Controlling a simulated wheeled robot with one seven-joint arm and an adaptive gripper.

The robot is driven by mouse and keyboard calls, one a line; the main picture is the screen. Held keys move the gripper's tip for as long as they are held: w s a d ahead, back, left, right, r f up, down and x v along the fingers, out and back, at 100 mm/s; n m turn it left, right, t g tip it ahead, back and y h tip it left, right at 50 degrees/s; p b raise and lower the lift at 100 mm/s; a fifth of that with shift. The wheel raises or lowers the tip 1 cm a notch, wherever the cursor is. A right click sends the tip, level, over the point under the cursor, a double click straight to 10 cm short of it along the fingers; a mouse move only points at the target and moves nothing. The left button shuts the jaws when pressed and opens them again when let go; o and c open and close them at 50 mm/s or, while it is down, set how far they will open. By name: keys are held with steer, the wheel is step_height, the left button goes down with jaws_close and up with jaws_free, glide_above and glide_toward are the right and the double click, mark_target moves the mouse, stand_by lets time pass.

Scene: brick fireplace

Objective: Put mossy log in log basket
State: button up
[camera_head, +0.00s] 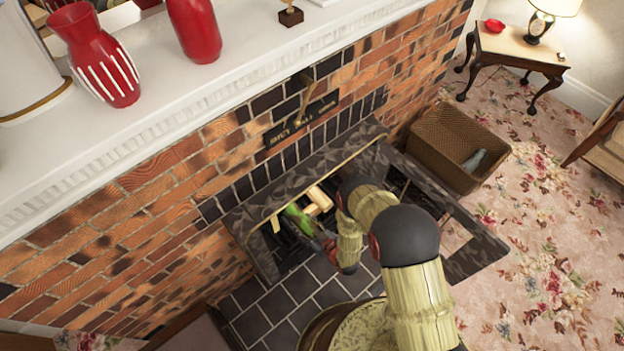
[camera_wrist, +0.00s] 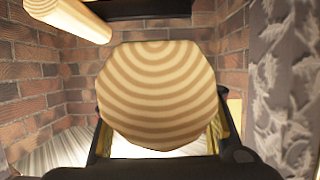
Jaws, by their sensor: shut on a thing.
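The mossy log (camera_head: 299,219), green on its visible side, is inside the fireplace opening in the head view. My gripper (camera_head: 326,242) reaches into the opening and is shut on this log. In the wrist view the log's pale ringed end (camera_wrist: 157,92) fills the middle, between the two fingers (camera_wrist: 160,122). The log basket (camera_head: 438,150), a brown wicker box, stands on the carpet to the right of the fireplace. My arm hides part of the fireplace opening.
Pale logs (camera_head: 318,201) lie beside the mossy log; one pale log (camera_wrist: 68,18) shows at the wrist view's upper left. The dark stone surround (camera_head: 262,250) closely frames the opening. A grey object (camera_head: 474,160) lies in the basket. The carpet (camera_head: 560,225) at right is largely clear.

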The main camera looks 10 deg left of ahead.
mark_target(319, 231)
steer(key=shift+s+d+f, duration=0.1)
steer(key=shift+d+f, duration=0.05)
steer(key=shift+d, duration=0.1)
steer(key=shift+m+t+h, duration=0.3)
steer(key=shift+m+h, duration=0.1)
steer(key=shift+m, duration=0.1)
steer(key=s+d, duration=0.1)
steer(key=s+d+f, duration=0.1)
steer(key=shift+s+d+f, duration=0.25)
steer(key=shift+d+f, duration=0.05)
steer(key=shift+d, duration=0.05)
steer(key=shift+m+t+h, duration=0.7)
steer(key=d+r, duration=0.3)
steer(key=shift+w+d, duration=0.25)
steer(key=shift+d, duration=0.15)
steer(key=w+d+r+m+t+h, duration=0.1)
steer(key=w+d+r+m+h, duration=0.1)
steer(key=d+r, duration=0.5)
steer(key=w+d+r+m+t+h, duration=0.1)
steer(key=w+d+r+m+h, duration=0.2)
steer(key=d+r, duration=0.5)
steer(key=w+d+r+m+h, duration=0.2)
steer(key=d+r, duration=0.6)
steer(key=r, duration=1)
steer(key=shift+w+t+h, duration=0.4)
steer(key=shift+w+h, duration=0.2)
steer(key=shift+h, duration=0.1)
